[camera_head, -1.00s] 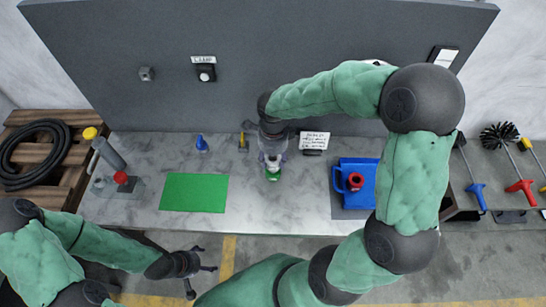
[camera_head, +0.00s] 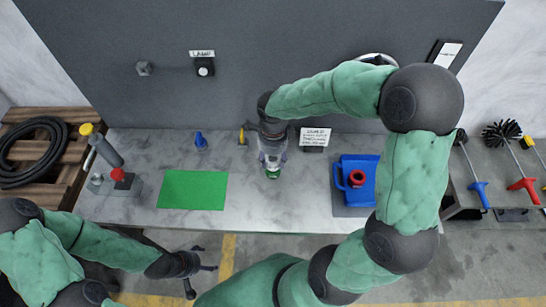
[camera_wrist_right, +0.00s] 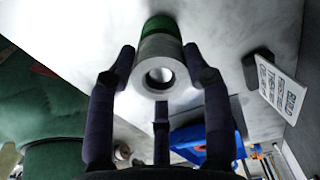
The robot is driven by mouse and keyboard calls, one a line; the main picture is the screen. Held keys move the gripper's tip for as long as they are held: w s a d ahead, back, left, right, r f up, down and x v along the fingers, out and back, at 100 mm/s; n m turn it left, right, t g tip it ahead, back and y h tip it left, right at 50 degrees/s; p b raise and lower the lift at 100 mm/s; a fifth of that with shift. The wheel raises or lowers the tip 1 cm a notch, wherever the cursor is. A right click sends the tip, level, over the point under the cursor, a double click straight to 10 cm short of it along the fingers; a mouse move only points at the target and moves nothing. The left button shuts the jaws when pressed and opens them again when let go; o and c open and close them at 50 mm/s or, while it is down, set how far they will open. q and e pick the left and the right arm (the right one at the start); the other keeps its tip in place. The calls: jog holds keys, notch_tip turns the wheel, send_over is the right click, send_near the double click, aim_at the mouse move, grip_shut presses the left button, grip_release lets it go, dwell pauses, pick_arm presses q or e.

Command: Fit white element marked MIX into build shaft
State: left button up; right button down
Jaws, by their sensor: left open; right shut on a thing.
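In the right wrist view a pale grey-white ring-shaped element (camera_wrist_right: 150,50) with a round central hole sits between the three fingers of my right gripper (camera_wrist_right: 160,75). A green cylinder (camera_wrist_right: 162,26) lines up directly beyond it; I cannot tell whether the two are joined. No MIX mark is legible. In the head view my right gripper (camera_head: 272,160) points down over the middle of the bench, shut on the white element, with green (camera_head: 273,175) showing at its tip. I cannot make out the build shaft for sure. My left gripper (camera_head: 190,265) is open and empty in front of the bench.
A BUILD sign (camera_wrist_right: 276,90) stands beside the right gripper.

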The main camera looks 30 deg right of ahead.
jog(key=shift+f+b, duration=0.45)
jog(key=shift+f, duration=0.1)
jog(key=shift+c, duration=2.2)
grip_release()
notch_tip(320, 180, up, 12)
